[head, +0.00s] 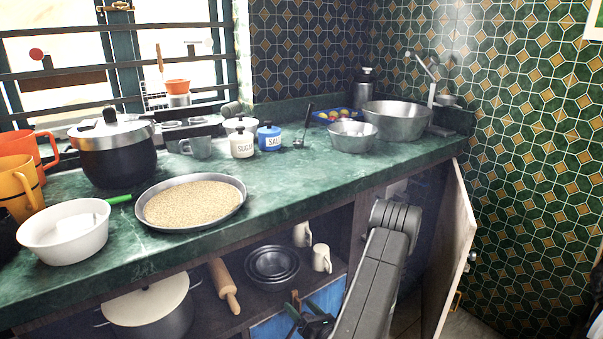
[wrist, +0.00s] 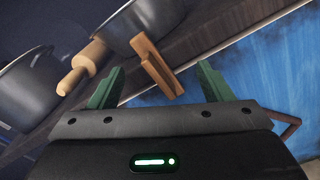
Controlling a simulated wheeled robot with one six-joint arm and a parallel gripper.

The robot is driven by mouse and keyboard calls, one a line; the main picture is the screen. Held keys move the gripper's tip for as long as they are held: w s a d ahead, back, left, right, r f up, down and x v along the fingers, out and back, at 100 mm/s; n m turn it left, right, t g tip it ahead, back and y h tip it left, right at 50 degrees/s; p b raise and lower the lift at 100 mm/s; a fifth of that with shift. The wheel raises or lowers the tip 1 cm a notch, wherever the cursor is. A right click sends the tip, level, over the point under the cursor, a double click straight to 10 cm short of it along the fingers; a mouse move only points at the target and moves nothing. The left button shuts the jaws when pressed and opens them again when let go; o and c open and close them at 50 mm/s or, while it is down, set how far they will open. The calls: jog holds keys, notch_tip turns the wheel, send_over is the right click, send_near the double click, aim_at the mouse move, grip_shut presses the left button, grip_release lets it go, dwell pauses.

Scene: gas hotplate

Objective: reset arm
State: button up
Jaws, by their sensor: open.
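My gripper (wrist: 158,82) is open, with its two green fingers spread wide in the wrist view. A wooden handle (wrist: 155,65) shows in the gap between the fingers, with clear space to either side; it may be fixed to the blue panel (wrist: 240,65) behind. In the head view my gripper (head: 308,318) is low, in front of the open shelf under the counter, at the blue panel (head: 275,328). My arm hides part of the shelf there. I see nothing held.
A rolling pin (head: 224,285), a lidded pot (head: 150,305), dark bowls (head: 272,265) and cream mugs (head: 321,258) stand on the shelf (head: 250,308). The green counter (head: 290,180) above holds pans and jars. An open cabinet door (head: 455,250) stands right of my arm.

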jog(key=shift+n, duration=1.9)
jog(key=shift+s+a, duration=0.1)
